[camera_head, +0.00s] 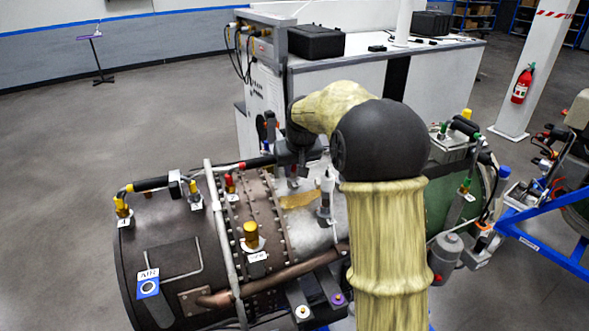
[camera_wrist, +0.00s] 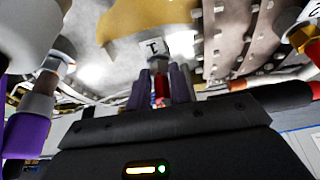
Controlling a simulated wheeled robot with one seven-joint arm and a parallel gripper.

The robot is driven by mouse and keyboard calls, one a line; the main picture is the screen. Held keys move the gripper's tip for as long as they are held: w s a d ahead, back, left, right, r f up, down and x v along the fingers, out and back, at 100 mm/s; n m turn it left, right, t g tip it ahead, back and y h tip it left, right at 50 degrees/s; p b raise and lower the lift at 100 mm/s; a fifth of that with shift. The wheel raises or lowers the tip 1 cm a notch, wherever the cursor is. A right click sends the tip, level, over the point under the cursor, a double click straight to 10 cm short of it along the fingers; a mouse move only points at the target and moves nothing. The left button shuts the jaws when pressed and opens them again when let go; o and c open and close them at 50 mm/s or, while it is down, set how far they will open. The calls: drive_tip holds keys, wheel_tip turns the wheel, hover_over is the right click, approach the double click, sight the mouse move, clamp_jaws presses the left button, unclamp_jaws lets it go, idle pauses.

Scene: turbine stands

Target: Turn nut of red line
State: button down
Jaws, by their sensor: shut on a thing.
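In the wrist view, my gripper (camera_wrist: 161,84) has its two dark fingers close on both sides of a red nut (camera_wrist: 162,88), which shows as a narrow red strip between them. In the head view, my gripper (camera_head: 297,178) reaches down to the top of the turbine (camera_head: 180,235), and the gripped nut cannot be made out there. A red fitting (camera_head: 229,184) stands on the casing to the left of my gripper. A line with a red band (camera_head: 241,166) and a black sleeve runs toward my gripper. My arm hides part of the turbine.
Yellow fittings (camera_head: 123,207) and a brass fitting (camera_head: 251,236) stand on the casing. In the wrist view, a purple-sleeved part (camera_wrist: 27,135) is at left and a yellow fitting (camera_wrist: 304,38) at right. A white workbench (camera_head: 345,85) stands behind; open floor lies to the left.

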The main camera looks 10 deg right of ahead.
idle(0.3)
drive_tip(key=c, duration=1.2)
unclamp_jaws()
drive_tip(key=shift+c, duration=0.2)
drive_tip(key=shift+r, duration=0.1)
drive_tip(key=b+v, duration=0.2)
drive_tip(key=v, duration=1.5)
drive_tip(key=shift+b, duration=0.35)
drive_tip(key=shift+r, duration=0.1)
